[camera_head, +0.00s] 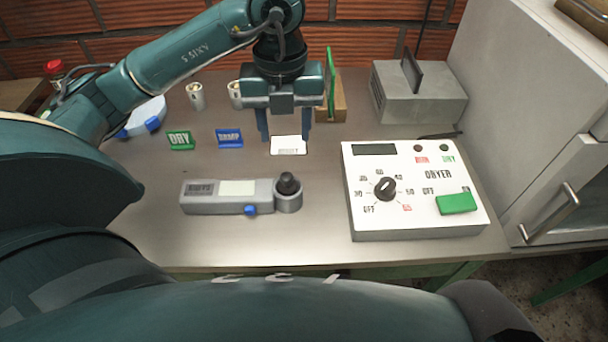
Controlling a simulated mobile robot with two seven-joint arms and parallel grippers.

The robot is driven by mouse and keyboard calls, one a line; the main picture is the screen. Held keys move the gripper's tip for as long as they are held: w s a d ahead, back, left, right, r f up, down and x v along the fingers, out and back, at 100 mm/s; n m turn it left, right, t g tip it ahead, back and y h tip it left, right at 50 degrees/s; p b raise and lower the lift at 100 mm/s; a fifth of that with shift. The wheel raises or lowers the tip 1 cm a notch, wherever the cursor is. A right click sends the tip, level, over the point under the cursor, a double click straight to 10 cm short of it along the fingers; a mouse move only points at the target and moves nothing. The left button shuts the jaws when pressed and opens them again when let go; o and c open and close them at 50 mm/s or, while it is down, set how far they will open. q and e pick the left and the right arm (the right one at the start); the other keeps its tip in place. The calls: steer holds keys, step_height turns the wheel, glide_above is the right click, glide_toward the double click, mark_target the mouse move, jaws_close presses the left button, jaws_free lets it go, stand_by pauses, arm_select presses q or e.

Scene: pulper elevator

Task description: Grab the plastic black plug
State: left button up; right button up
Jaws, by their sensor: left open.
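A small black plug-like piece (288,183) with a rounded top sits upright on the round right end of a grey measuring device (228,197) on the table. My left gripper (285,136) points down with its fingers spread and nothing between them that I can see held. It is behind the black piece, further from me, apart from it. A small white card (288,145) shows on the table just below the fingertips; I cannot tell whether they touch it. My right gripper is not in view.
The white dryer panel (410,222) with a black dial and green switch stands at the right. A grey box (420,95) stands behind. The table's front strip (250,250) is clear.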

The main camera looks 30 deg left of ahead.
arm_select(q)
glide_above(287, 176)
step_height(287, 176, down, 6)
steer(key=shift+a+f, duration=0.1)
steer(key=shift+f+p, duration=0.35)
steer(key=shift+f, duration=2.65)
